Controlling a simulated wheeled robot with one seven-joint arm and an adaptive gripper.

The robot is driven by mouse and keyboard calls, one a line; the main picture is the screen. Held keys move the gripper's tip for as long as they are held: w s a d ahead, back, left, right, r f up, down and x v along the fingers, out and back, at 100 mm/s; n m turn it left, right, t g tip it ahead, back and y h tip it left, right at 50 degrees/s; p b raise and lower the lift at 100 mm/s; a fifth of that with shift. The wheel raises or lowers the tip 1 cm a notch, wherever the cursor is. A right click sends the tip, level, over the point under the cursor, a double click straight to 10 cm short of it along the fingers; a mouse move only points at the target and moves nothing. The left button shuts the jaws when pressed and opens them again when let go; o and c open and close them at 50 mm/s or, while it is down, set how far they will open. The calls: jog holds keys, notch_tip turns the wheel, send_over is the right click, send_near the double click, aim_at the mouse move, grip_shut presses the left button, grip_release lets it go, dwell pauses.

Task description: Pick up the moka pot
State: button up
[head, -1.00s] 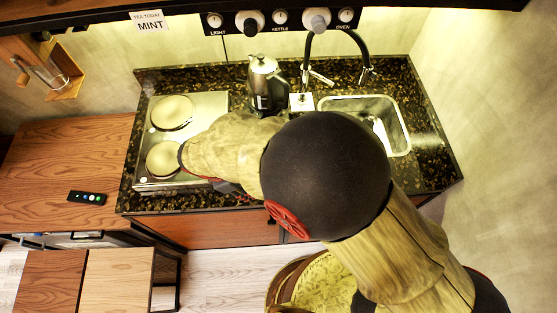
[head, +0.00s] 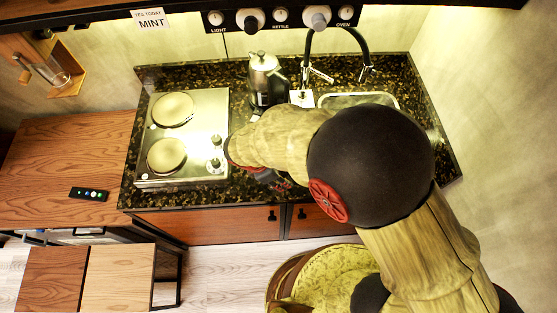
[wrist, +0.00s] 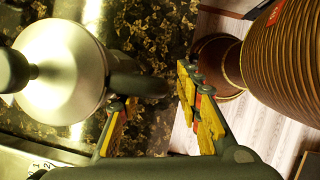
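The moka pot (head: 264,78) stands upright on the dark speckled counter, right of the stove, with a silver top and dark lower body. In the wrist view the moka pot (wrist: 62,72) appears from above at the left, with a round silver lid, a black knob and a black handle pointing right. My gripper (wrist: 152,98) is open and empty, its yellow-padded fingers spread on the room side of the pot. The handle's end lies near the gap between the fingertips; I cannot tell whether they touch. In the head view my arm mostly hides the gripper.
The two-plate stove (head: 198,112) lies left of the pot. A black tap (head: 362,52) and a sink (head: 345,101), partly covered by my arm, are on the right. A remote (head: 88,194) lies on the wooden surface.

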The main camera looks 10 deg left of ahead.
jog(key=x, duration=0.5)
grip_shut()
dwell(0.5)
jog(key=shift+r, duration=0.1)
dwell(0.5)
